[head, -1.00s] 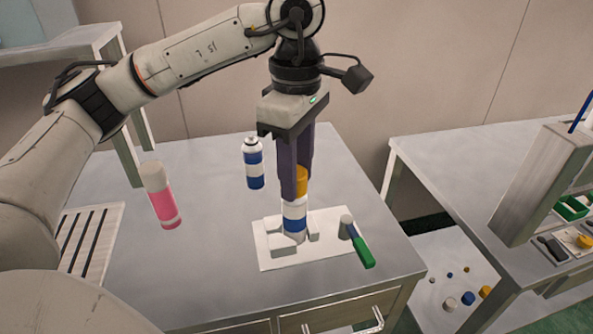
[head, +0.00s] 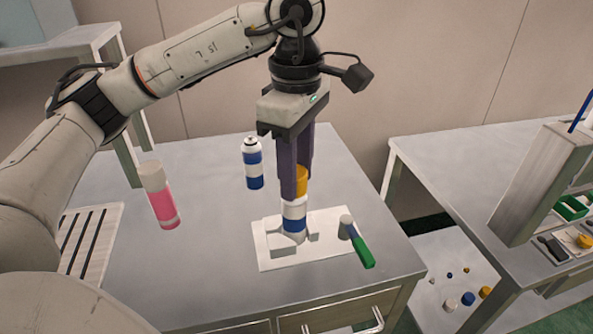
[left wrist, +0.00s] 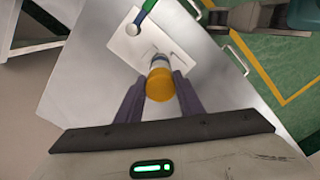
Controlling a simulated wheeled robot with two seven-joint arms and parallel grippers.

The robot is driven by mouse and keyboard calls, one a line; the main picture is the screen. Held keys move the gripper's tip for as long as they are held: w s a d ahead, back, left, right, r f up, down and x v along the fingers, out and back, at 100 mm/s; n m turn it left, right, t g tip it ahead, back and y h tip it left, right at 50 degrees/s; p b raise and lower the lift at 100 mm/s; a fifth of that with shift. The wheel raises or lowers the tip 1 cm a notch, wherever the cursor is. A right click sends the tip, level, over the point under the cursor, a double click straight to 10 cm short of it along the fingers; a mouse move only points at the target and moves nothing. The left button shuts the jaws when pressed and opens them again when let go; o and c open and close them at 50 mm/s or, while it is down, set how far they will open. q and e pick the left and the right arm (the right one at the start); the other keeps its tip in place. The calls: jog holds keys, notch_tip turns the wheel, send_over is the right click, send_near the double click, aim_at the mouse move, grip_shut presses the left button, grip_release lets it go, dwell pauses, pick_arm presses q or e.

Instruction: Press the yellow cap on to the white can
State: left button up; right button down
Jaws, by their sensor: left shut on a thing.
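The white can (head: 294,221) with a blue band stands upright between grey blocks on a white plate (head: 335,252). The yellow cap (head: 301,178) is at the top of this can, and no gap shows between them in the head view. My left gripper (head: 294,186) points straight down and is shut on the yellow cap, with a purple finger on either side. In the left wrist view the yellow cap (left wrist: 160,84) sits between the fingers and hides most of the can below. My right gripper is not in view.
A green-handled mallet (head: 361,248) lies on the plate's right. A capless blue-and-white can (head: 253,165) stands behind, and a pink can with a white cap (head: 160,195) stands left. A slotted rack (head: 88,242) is at the left. Another table (head: 440,180) stands right.

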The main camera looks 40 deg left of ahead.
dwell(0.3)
pick_arm(q)
jog(key=o, duration=1.1)
jog(key=shift+o, duration=0.3)
jog(key=o, duration=0.5)
jog(key=shift+r, duration=0.1)
jog(key=shift+r+p, duration=2.65)
jog(key=shift+r, duration=0.8)
